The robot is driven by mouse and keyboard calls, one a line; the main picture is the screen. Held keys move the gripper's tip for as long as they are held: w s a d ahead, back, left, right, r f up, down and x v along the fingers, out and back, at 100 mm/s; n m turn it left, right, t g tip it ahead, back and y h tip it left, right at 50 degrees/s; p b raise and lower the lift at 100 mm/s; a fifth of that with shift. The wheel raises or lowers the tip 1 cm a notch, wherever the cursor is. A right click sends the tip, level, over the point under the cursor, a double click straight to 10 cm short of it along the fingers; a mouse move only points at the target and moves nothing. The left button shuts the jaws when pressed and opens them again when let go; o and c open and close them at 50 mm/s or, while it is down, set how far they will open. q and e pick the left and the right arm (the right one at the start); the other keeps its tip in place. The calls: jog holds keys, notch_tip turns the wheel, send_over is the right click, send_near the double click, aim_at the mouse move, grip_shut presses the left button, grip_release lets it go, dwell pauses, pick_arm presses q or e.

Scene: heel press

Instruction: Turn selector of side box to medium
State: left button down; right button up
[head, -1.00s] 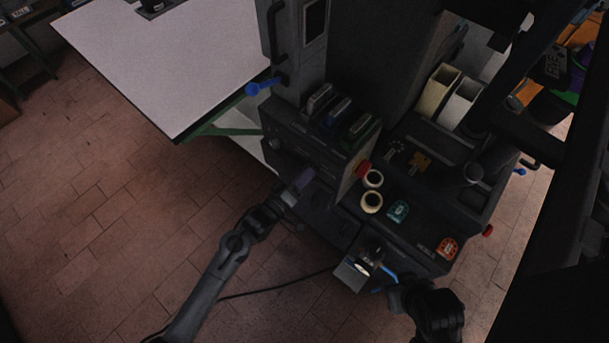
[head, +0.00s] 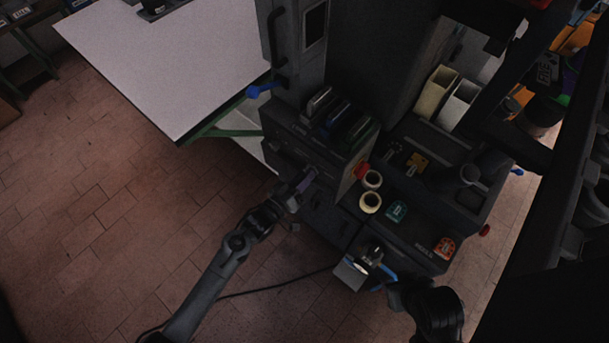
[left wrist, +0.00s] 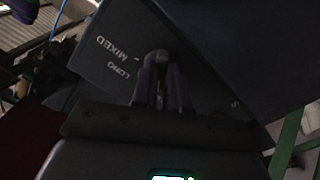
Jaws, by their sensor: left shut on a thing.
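The side box (head: 290,140) is a dark box at the centre of the head view. My left gripper (head: 306,180) is at its front face. In the left wrist view, the left gripper's fingers (left wrist: 161,88) are shut on a small grey selector knob (left wrist: 156,57). The panel (left wrist: 115,40) beside it carries the words MIXED and LONG, and a letter S shows at the right; the rest of the lettering is hidden. No word "medium" is readable. My right gripper (head: 385,277) has blue parts and is low in the head view, by a pale block; its jaws are unclear.
A red button (head: 362,169) and two cream rings (head: 371,191) are close to the right of my left gripper. Green (head: 397,211) and orange (head: 445,246) pieces lie on the dark bench. A white table (head: 170,60) stands at the left. A cable (head: 270,287) runs over the floor.

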pick_arm(q)
jog(key=shift+r+m, duration=0.1)
jog(key=shift+m, duration=1.1)
jog(key=c, duration=1.1)
grip_release()
jog(key=shift+c, duration=0.2)
jog(key=p+v, duration=0.2)
jog(key=v, duration=0.9)
jog(key=shift+p, duration=0.3)
